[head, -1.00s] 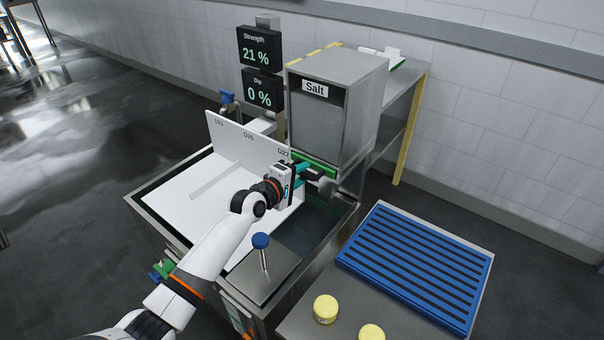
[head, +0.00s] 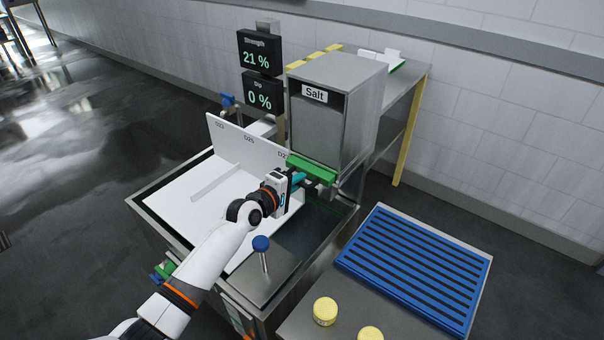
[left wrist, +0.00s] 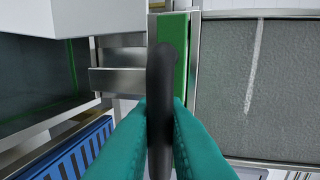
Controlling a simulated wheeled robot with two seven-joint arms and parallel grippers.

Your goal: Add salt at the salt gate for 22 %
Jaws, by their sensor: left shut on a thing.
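The salt hopper (head: 330,125) is a grey metal box labelled "Salt" above the brine tank (head: 318,222). A green gate bar (head: 312,169) crosses its lower front. My left gripper (head: 302,181) is at this bar, its teal fingers shut on a dark handle (left wrist: 160,95). In the left wrist view the green bar (left wrist: 180,40) stands right behind the handle. The upper display (head: 257,55) reads Strength 21 %; the lower display (head: 262,93) reads Dip 0 %. Any falling salt cannot be made out. My right gripper is not in view.
A white board (head: 240,145) with D labels stands over the tank's left side. A blue-knobbed lever (head: 261,243) rises at the tank's front. A blue slatted rack (head: 415,265) and two yellow round pieces (head: 325,311) are on the right bench.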

